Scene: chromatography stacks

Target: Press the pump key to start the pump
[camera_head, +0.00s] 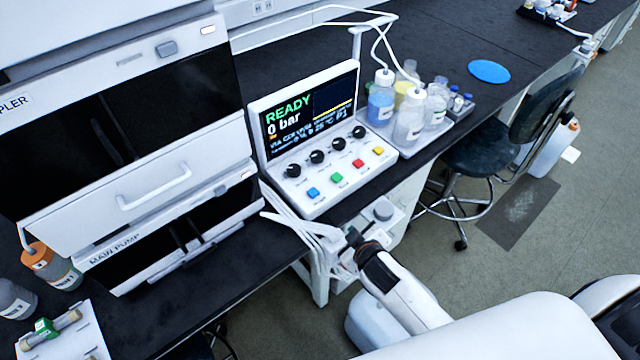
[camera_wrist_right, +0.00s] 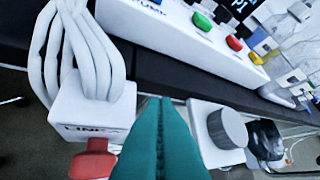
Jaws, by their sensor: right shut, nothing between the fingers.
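The white control panel (camera_head: 325,205) stands at the bench edge, its screen (camera_head: 310,112) reading READY and 0 bar. Its front row has a blue key (camera_head: 313,192), a green key (camera_head: 337,177), a red key (camera_head: 358,163) and a yellow key (camera_head: 378,151). In the right wrist view the green key (camera_wrist_right: 202,20) and red key (camera_wrist_right: 234,43) are near the top; a lettered label by the blue key is partly cut off. My right gripper (camera_head: 352,236) is in front of and below the panel, apart from the keys. Its teal fingers (camera_wrist_right: 160,103) are shut and empty. My left gripper is out of view.
Several white tubes (camera_head: 298,222) run over the bench edge beside my right gripper into a white block (camera_wrist_right: 90,115) with a red part. A block with a grey knob (camera_wrist_right: 227,128) is on the other side. Bottles (camera_head: 408,115) stand right of the panel.

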